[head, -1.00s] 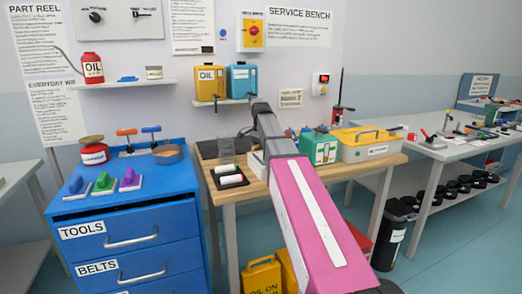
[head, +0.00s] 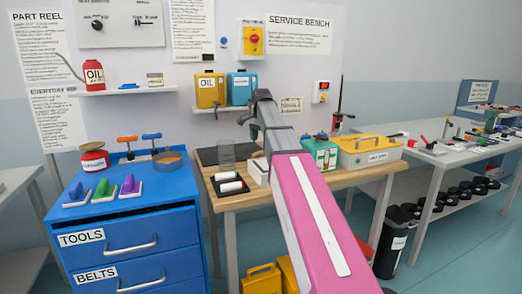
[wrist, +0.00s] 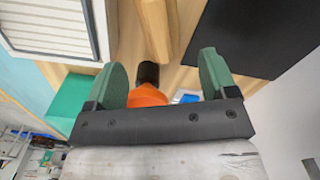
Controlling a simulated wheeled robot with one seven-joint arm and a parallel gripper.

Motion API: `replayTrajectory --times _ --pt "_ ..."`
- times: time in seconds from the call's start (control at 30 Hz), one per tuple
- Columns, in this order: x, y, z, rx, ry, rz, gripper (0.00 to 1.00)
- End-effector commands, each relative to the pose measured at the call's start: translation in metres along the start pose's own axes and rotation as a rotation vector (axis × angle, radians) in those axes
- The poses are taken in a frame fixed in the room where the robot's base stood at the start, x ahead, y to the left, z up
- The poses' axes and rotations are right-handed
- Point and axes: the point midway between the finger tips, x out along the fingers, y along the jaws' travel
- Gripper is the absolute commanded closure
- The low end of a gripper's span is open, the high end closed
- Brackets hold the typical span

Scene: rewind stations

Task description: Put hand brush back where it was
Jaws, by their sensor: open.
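In the wrist view, my gripper (wrist: 165,85) is open, its two green fingers apart. An orange part with a black end (wrist: 148,92) shows between and beyond the fingers; I cannot tell whether it touches them. A tan wooden piece (wrist: 160,30) lies past it over the bench top; I cannot tell whether either belongs to the hand brush. In the head view, my gripper's fingers cannot be made out at the far end of my arm. Blue (head: 76,194), green (head: 104,192) and purple (head: 130,188) handled pieces on pale bases stand on the blue cabinet; they may be brushes.
The wooden bench (head: 240,201) holds a dark tray (head: 213,194) with white rolls, a white box (head: 258,171), a green box (head: 321,153) and a yellow-topped case (head: 368,150). The wall shelf (head: 215,109) carries yellow and blue cans. A black bin (head: 396,243) stands at right.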

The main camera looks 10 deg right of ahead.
Motion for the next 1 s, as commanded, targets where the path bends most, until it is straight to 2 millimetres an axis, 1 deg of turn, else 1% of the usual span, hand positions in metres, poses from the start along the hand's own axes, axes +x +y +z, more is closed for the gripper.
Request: replayTrajectory --times 0.03,0.1,0.2,0.3,0.43,1.0 --pt "-0.009 -0.001 -0.001 0.000 0.001 -0.001 0.22" --pt "-0.019 -0.001 -0.001 0.000 0.001 -0.002 0.22" --pt "-0.029 -0.001 0.000 0.000 0.000 0.000 0.22" --pt "-0.034 0.000 0.000 0.000 0.000 0.000 0.22" --pt "-0.037 0.000 0.000 0.000 0.000 0.000 0.22" --pt "-0.037 0.000 0.000 0.000 0.000 0.000 0.22"
